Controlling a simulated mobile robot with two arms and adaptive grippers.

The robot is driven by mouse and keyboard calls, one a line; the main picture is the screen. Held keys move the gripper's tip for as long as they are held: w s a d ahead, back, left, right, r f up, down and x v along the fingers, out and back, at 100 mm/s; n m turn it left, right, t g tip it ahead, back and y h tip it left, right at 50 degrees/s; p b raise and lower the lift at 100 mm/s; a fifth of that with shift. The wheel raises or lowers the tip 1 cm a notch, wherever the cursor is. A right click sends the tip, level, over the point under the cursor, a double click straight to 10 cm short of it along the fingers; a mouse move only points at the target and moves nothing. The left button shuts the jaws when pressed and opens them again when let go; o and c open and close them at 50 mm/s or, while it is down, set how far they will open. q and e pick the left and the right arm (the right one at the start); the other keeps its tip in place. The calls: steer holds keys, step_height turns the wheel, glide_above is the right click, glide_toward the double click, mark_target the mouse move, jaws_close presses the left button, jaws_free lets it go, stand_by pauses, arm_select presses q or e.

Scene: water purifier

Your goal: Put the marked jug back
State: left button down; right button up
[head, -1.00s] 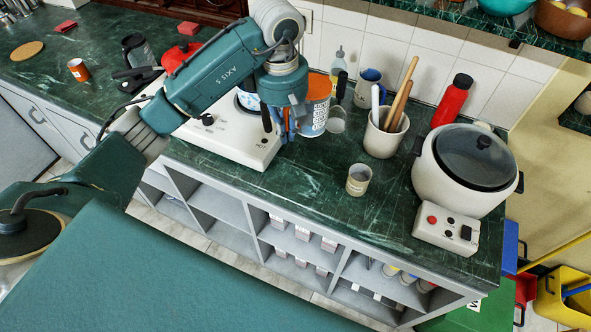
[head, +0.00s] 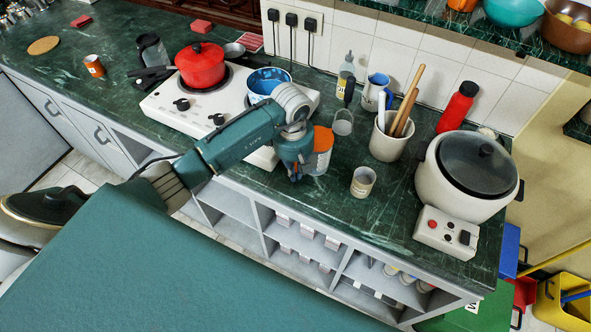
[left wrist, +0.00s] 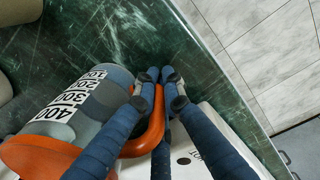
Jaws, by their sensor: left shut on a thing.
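The marked jug (head: 321,145) is a clear, greyish jug with an orange rim and handle. In the left wrist view its side (left wrist: 72,112) carries a black-and-white scale up to 400. My left gripper (head: 293,172) is shut on its orange handle (left wrist: 148,136), with the fingers around it in the left wrist view (left wrist: 160,78). The jug is upright or nearly so over the green counter, just right of the stove. I cannot tell whether its base touches the counter. The arm hides part of the jug in the head view. My right gripper is not in view.
The white stove (head: 165,110) holds a red pot (head: 201,66) and a blue pan (head: 268,80). A small glass (head: 342,124), a tin (head: 362,181), a utensil crock (head: 388,143) and a rice cooker (head: 450,185) stand to the right. The green counter (head: 330,212) is clear near its front edge.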

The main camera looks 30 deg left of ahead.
arm_select(q)
steer(key=shift+f, duration=0.1)
steer(key=c, duration=1.9)
jaws_free()
steer(key=shift+o, duration=0.2)
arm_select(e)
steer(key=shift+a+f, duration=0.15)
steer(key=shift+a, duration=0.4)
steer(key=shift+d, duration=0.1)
